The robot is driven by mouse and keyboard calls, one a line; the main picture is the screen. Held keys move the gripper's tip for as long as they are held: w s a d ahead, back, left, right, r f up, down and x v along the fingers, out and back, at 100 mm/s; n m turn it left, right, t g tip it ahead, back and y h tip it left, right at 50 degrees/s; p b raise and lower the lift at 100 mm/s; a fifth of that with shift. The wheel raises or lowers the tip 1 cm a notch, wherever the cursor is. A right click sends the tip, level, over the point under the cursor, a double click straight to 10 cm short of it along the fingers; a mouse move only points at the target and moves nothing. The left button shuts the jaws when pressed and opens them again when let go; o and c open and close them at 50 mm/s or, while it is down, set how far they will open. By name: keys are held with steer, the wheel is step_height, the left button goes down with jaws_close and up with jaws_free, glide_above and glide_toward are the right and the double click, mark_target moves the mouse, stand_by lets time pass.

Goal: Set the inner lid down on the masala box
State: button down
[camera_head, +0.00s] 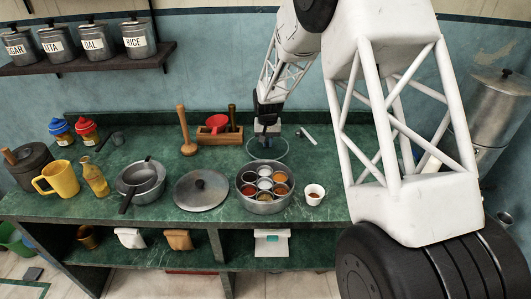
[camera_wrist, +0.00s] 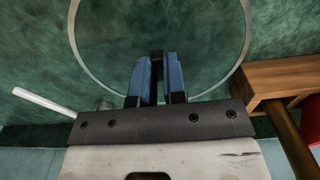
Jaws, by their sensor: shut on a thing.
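The inner lid is a clear round disc with a pale rim (camera_head: 284,156) and a small dark knob. It is behind the masala box in the head view, and its clear pane (camera_wrist: 205,40) fills the upper middle of the wrist view. My gripper (camera_head: 267,136) is shut on the knob, with blue fingers (camera_wrist: 158,72) on either side of it. I cannot tell whether the lid touches the counter or hangs just above it. The masala box (camera_head: 264,208) is a round steel tin, uncovered, with several small cups of coloured spices inside.
A steel lid with a black knob (camera_head: 201,195) lies left of the box. A small white cup (camera_head: 315,194) stands to its right. A wooden holder (camera_head: 220,138) and wooden pestle (camera_head: 188,148) stand behind. A white stick (camera_wrist: 42,102) lies near the lid.

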steer(key=shift+r, duration=1.5)
steer(key=shift+s, duration=0.15)
steer(key=shift+s+a+r, duration=0.1)
steer(key=shift+s+r, duration=0.2)
steer(key=shift+s, duration=0.2)
glide_toward(265, 183)
steer(key=shift+w, duration=0.45)
steer(key=shift+s, duration=0.45)
steer(key=shift+f, duration=0.2)
steer(key=shift+f, duration=2.55)
steer(key=shift+f, duration=0.45)
